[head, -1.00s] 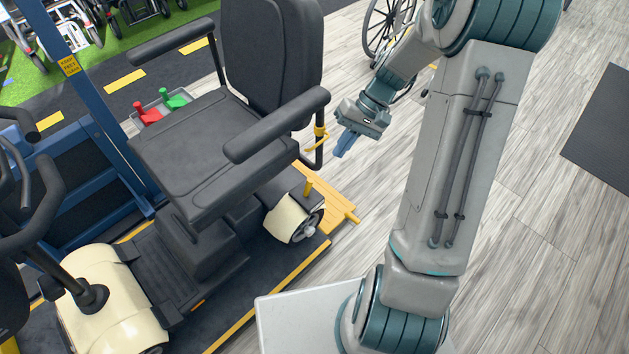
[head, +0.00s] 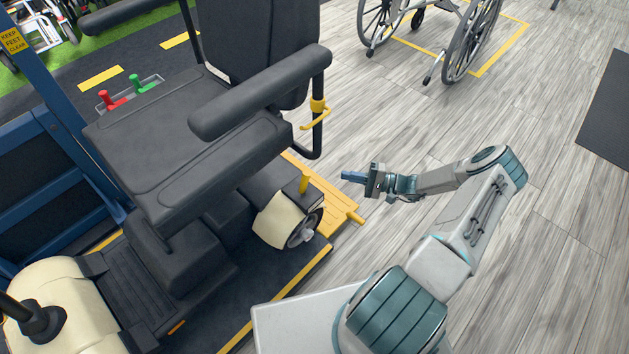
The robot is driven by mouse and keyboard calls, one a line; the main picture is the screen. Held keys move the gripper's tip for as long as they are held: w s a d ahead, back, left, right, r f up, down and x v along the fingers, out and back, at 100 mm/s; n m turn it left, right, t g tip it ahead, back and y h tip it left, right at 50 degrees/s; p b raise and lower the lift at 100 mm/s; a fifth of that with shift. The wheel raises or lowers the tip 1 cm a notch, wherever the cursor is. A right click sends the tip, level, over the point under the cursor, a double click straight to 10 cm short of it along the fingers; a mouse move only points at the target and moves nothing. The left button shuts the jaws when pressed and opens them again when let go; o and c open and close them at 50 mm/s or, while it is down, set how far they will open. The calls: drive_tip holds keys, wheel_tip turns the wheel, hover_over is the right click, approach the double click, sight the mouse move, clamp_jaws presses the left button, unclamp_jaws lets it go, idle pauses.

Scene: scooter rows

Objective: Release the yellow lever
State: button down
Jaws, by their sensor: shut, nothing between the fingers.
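A short upright yellow lever (head: 304,184) stands above the rear wheel of the cream and black scooter (head: 283,219). Another yellow part, a collar with a curved handle (head: 316,120), is on the black post behind the seat. I cannot tell which of the two the task means. My gripper (head: 349,176) has blue fingers, held together and empty. It points left toward the upright lever, in the open to its right, and touches neither yellow part.
A blue frame (head: 75,130) stands left. A tray with red and green handles (head: 125,94) is beyond the seat.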

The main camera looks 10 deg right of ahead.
sight(304, 183)
drive_tip(key=f+t, duration=0.1)
drive_tip(key=d+f+m+t, duration=0.1)
drive_tip(key=f, duration=0.1)
drive_tip(key=w+f+b, duration=0.1)
drive_tip(key=f, duration=0.1)
drive_tip(key=shift+d+m+t, duration=0.3)
drive_tip(key=shift+m+t, duration=0.1)
drive_tip(key=shift+a+r, duration=0.1)
drive_tip(key=shift+a, duration=0.1)
drive_tip(key=w+a+r+b, duration=0.1)
drive_tip(key=a, duration=0.4)
drive_tip(key=w+a+r+b, duration=0.1)
drive_tip(key=a, duration=0.4)
drive_tip(key=shift+w+a+r, duration=0.3)
drive_tip(key=shift+a+r, duration=0.1)
drive_tip(key=shift+d, duration=0.1)
